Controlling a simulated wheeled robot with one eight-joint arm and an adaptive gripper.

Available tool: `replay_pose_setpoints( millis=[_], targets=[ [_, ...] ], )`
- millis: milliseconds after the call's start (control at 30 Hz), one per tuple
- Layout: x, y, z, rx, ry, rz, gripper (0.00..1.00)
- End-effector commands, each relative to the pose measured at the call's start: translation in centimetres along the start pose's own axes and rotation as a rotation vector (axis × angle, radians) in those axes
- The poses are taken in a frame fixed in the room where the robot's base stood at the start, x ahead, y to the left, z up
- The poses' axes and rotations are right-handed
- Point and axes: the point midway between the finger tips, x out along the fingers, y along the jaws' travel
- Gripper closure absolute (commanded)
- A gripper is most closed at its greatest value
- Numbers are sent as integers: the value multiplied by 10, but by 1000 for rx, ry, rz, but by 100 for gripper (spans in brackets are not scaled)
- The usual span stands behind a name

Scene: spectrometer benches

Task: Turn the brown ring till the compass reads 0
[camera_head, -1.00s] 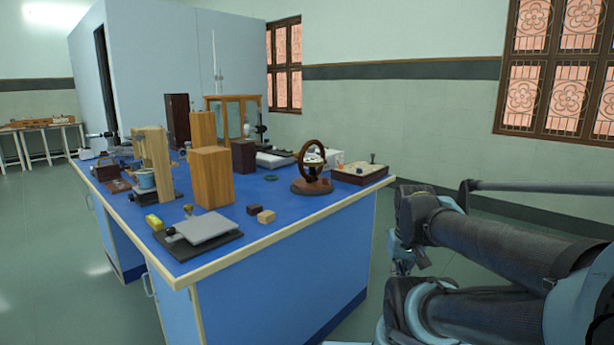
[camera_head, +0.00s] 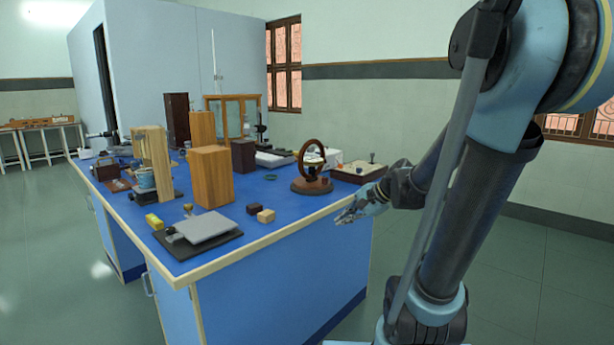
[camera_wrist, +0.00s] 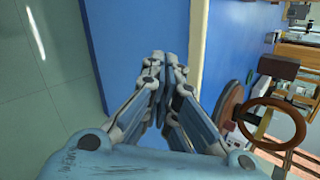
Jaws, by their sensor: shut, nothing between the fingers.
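The brown ring (camera_head: 301,160) stands upright on a round wooden base (camera_head: 312,186) near the right end of the blue bench top. It also shows in the wrist view (camera_wrist: 303,128), at the lower right. A pale part sits inside the ring, but the compass and its reading are too small to make out. My gripper (camera_head: 344,217) is just off the bench's front right edge, to the right of and nearer than the ring, and not touching it. In the wrist view its fingertips (camera_wrist: 160,56) meet with nothing between them.
The blue bench (camera_head: 290,225) has a pale edge. A shallow box (camera_head: 358,172) sits right of the ring. Small blocks (camera_head: 265,216), a flat plate on a dark base (camera_head: 205,226) and tall wooden blocks (camera_head: 212,177) stand to the left. Floor is clear around the bench's right side.

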Motion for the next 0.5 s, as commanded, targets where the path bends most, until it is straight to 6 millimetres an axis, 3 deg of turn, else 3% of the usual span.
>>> replay_pose_setpoints(
  millis=[200,500],
  targets=[
    [19,-60,-18,280,-103,-163,100],
    [38,-127,-51,675,-295,-353,100]
  ],
)
